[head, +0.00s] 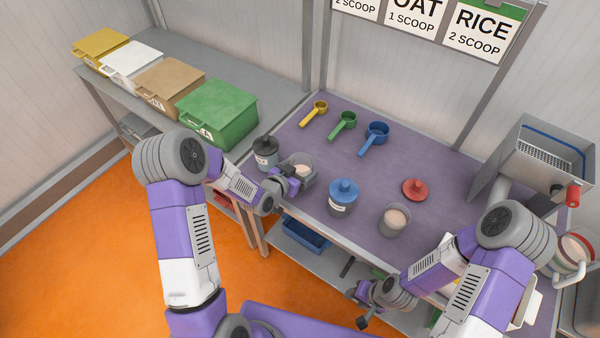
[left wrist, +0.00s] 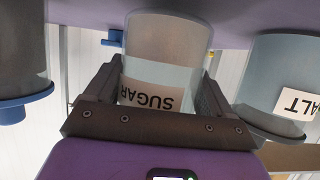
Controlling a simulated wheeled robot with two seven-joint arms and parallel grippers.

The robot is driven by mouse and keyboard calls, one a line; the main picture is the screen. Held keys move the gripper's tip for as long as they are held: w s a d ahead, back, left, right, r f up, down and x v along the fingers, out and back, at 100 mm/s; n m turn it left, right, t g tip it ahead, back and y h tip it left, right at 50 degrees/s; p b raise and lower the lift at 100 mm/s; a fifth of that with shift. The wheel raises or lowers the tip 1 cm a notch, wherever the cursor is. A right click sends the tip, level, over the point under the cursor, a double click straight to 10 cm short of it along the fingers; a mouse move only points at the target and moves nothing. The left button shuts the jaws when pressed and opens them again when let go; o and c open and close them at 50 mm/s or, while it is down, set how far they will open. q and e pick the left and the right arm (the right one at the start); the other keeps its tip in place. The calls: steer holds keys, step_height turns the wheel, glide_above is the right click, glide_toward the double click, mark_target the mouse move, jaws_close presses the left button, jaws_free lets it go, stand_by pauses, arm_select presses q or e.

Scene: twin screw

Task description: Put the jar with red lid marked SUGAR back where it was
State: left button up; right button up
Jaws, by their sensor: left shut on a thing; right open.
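The SUGAR jar (head: 302,171) is a clear jar with pale contents, without a lid on it. Its label shows upside down in the left wrist view (left wrist: 155,75). My left gripper (head: 292,186) is shut around its sides at the front left of the purple table; I cannot tell whether its base touches the table. A red lid (head: 415,188) lies apart on the table, to the right. My right gripper (head: 368,303) is open and empty, low in front of the table's edge.
A dark-lidded SALT jar (head: 266,155) stands just left of the SUGAR jar, a blue-lidded jar (head: 342,198) to its right. An open jar (head: 395,220) stands below the red lid. Yellow (head: 314,112), green (head: 342,124) and blue (head: 374,138) scoops lie behind. The table centre is clear.

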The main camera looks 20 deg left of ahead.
arm_select(q)
steer(key=shift+w+f, duration=0.1)
steer(key=shift+f, duration=0.5)
steer(key=shift+f, duration=0.1)
steer(key=o, duration=1.1)
